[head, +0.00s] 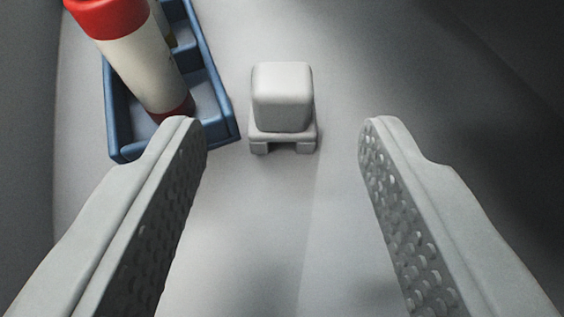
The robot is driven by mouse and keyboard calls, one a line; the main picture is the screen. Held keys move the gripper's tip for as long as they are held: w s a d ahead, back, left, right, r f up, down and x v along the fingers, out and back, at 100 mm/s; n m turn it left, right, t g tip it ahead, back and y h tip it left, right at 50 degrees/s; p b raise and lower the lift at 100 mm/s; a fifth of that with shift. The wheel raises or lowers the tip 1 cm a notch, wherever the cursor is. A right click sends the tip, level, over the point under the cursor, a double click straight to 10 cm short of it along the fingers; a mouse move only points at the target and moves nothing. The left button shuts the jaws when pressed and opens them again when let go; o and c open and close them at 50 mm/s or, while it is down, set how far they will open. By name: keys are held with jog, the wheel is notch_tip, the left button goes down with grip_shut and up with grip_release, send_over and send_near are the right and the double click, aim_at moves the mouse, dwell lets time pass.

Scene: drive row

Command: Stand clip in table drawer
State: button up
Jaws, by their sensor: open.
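A small pale grey clip-like piece (283,100) stands upright on a light grey surface, with a rounded block on top and a notched foot below. I take it to be the clip. My gripper (282,140) is open, with one finger at the left and one at the right. No table drawer can be made out in this view.
A blue tray (226,122) lies at the upper left, close to the left fingertip. A white cylinder with a red top (140,62) stands tilted in it, and a small yellowish thing shows behind. The grey surface (400,60) is bare at the right.

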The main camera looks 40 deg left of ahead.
jog(key=v, duration=0.7)
dwell(0.3)
